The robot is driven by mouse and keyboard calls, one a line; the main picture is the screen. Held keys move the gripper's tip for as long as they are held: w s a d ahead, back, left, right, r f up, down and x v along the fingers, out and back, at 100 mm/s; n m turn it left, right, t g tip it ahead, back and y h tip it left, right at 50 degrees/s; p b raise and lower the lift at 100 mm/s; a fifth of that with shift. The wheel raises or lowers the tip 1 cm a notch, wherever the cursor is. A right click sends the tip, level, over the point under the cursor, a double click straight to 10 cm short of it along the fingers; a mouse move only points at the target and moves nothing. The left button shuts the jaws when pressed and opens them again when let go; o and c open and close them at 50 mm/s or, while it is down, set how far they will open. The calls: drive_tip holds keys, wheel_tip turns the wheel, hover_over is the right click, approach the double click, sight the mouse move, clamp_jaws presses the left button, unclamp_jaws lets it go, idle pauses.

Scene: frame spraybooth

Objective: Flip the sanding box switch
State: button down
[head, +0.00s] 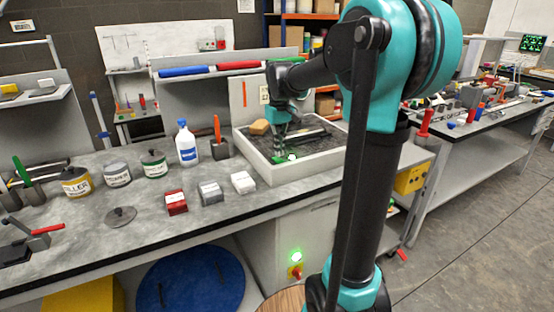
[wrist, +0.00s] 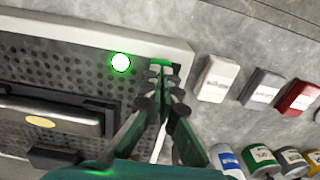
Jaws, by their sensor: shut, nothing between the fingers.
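The sanding box (head: 308,172) is a pale-rimmed tray with a dark perforated bed on the bench; its rim (wrist: 90,33) crosses the upper left of the wrist view. A lit green lamp (head: 291,157) sits at the box's front left corner and glows in the wrist view (wrist: 121,62). A small green part (wrist: 160,61), which looks like the switch, shows at my fingertips, mostly hidden by them. My gripper (wrist: 162,70) is shut and empty, pointing down at this corner; it also shows in the head view (head: 279,157). I cannot tell whether it touches the switch.
A sanding block (head: 259,127) and a metal-topped tool (wrist: 50,115) lie in the box. Red (head: 176,202), grey (head: 211,193) and white (head: 243,182) boxes stand left of it, near a white bottle (head: 187,145) and several cans. A second green light (head: 296,255) glows on the cabinet below.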

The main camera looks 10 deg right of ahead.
sight(279, 160)
drive_tip(key=shift+f, duration=1.1)
idle(0.8)
drive_tip(key=shift+r, duration=3.55)
drive_tip(key=s+d+f+m+t, duration=0.1)
drive_tip(key=s+d+f+t, duration=0.1)
drive_tip(key=s+f, duration=0.9)
drive_tip(key=s+d+f+m+t, duration=0.2)
drive_tip(key=s+f, duration=0.9)
drive_tip(key=f, duration=0.1)
drive_tip(key=shift+f+m, duration=0.3)
drive_tip(key=shift+f, duration=0.1)
